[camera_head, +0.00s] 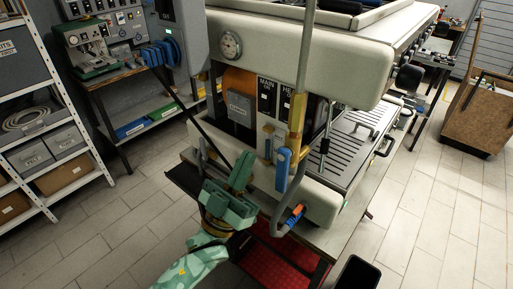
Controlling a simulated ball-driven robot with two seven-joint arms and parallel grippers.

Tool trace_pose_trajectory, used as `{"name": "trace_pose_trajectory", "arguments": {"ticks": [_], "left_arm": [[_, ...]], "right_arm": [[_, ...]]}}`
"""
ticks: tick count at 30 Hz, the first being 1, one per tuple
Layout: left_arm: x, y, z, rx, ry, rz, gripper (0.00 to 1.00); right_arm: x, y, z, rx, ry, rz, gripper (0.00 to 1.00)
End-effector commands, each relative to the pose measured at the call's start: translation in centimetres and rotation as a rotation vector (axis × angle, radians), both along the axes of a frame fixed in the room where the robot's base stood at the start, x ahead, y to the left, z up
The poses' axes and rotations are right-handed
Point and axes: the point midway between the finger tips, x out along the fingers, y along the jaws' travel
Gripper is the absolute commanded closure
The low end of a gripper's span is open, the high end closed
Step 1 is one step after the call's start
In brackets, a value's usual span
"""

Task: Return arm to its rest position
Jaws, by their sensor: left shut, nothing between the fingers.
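My left arm comes in from the bottom, patterned green and pale. Its green left gripper (241,170) is in front of the boiler machine (325,38), low at its left front side. The fingers are together and hold nothing that I can see. A blue-handled lever (282,169) on a pipe is just right of the gripper. I cannot tell whether the gripper touches the machine. My right gripper is out of view.
A white shelf rack (85,135) with grey boxes stands at the left. A bench (105,85) with a control panel is behind. A black bin (358,273) stands at the bottom right. A wooden cart (480,115) is far right. Tiled floor is free left and right.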

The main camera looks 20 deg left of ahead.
Motion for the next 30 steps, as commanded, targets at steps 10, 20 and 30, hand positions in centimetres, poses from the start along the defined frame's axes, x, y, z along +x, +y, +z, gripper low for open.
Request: {"name": "trace_pose_trajectory", "arguments": {"ticks": [10,20,30], "left_arm": [[-1.2,0.5,-0.9,0.0,-0.001,0.001,1.0],[-1.2,0.4,-0.9,0.0,-0.001,0.0,1.0],[3.7,-0.3,-14.8,0.235,0.455,0.051,1.0]], "right_arm": [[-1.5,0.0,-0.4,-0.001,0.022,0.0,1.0],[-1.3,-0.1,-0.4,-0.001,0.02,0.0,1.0],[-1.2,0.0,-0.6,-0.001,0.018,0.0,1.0]]}}
